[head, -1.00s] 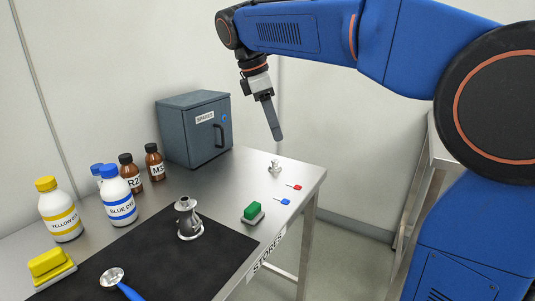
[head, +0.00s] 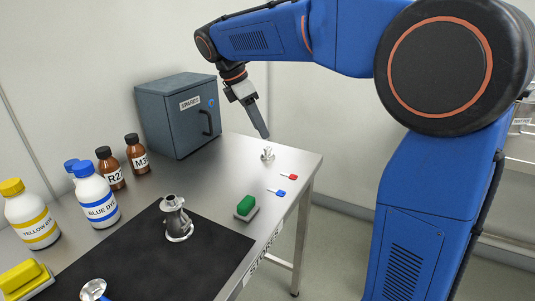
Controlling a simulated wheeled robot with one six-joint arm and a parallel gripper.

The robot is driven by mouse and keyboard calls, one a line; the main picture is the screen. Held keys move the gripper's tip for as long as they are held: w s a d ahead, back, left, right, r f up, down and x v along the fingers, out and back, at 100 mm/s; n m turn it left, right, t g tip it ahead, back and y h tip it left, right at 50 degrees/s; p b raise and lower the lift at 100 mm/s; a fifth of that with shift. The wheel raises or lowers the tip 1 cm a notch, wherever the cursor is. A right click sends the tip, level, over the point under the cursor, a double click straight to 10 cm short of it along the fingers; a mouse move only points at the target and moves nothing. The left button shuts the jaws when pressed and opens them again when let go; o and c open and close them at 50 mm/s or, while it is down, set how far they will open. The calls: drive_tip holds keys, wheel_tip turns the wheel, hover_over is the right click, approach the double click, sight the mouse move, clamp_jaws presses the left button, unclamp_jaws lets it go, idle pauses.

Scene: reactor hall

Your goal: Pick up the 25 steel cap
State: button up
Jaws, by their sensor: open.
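A small shiny steel piece (head: 267,154), which looks like the steel cap, stands on the bare metal table near its far right corner. No number on it can be read. My gripper (head: 264,134) points down just above it in the picture, apart from it, with nothing seen in it. It is open; its fingers overlap from this side, so the gap between them is hidden. A larger steel flanged fitting (head: 177,222) stands on the black mat (head: 140,262).
A grey SPARES cabinet (head: 176,118) stands behind, left of my gripper. A red key-like tag (head: 288,176), a blue one (head: 281,192) and a green-topped block (head: 246,206) lie nearer. Several bottles, including BLUE DYE (head: 97,202), stand at left.

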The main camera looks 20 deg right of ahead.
sight(268, 148)
drive_tip(key=shift+a+x, duration=0.15)
drive_tip(key=shift+x, duration=1.65)
drive_tip(key=shift+a+x, duration=0.15)
drive_tip(key=shift+x, duration=1.65)
drive_tip(key=shift+w+f, duration=0.1)
drive_tip(key=shift+w, duration=0.05)
drive_tip(key=shift+c, duration=0.3)
clamp_jaws()
